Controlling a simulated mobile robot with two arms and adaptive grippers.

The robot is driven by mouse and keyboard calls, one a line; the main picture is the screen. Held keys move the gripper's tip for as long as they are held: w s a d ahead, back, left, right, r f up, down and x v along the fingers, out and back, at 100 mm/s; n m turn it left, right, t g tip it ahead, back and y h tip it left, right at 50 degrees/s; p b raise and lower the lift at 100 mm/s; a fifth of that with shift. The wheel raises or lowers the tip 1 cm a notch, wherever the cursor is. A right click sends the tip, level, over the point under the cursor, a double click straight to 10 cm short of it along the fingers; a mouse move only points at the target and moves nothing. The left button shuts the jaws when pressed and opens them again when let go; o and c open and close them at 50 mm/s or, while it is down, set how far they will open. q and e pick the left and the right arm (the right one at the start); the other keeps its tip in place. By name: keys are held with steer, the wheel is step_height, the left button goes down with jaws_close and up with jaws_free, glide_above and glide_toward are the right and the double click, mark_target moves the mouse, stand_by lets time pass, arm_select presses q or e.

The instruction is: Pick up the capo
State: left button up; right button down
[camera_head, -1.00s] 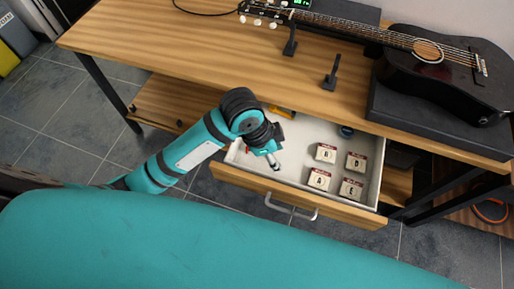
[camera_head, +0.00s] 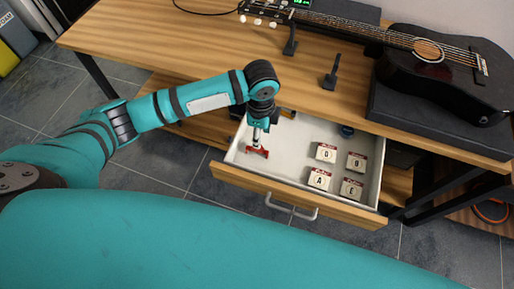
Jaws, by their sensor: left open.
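A small red object, seemingly the capo (camera_head: 258,153), lies in the left part of the open white-lined drawer (camera_head: 290,160). My left gripper (camera_head: 259,141) reaches down into the drawer just above it. The gripper is small in the view and points downward, partly covering the capo's upper side. I cannot tell whether its fingers touch the capo or stand around it. The gripper is open. My right gripper is not in view.
Several small lettered boxes (camera_head: 320,178) sit in the drawer's right half, with a dark round item (camera_head: 346,131) at its back. Above is a wooden desk (camera_head: 180,45) with a black guitar (camera_head: 435,60) and two dark stands (camera_head: 331,73). The drawer's middle is clear.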

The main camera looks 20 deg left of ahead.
mark_target(257, 150)
arm_select(q)
step_height(257, 150, down, 3)
steer(key=shift+r, duration=0.1)
steer(key=shift+a+f, duration=0.15)
steer(key=shift+f, duration=1.15)
steer(key=shift+a+f, duration=0.15)
steer(key=shift+f, duration=1.15)
jaws_close()
steer(key=shift+w, duration=0.1)
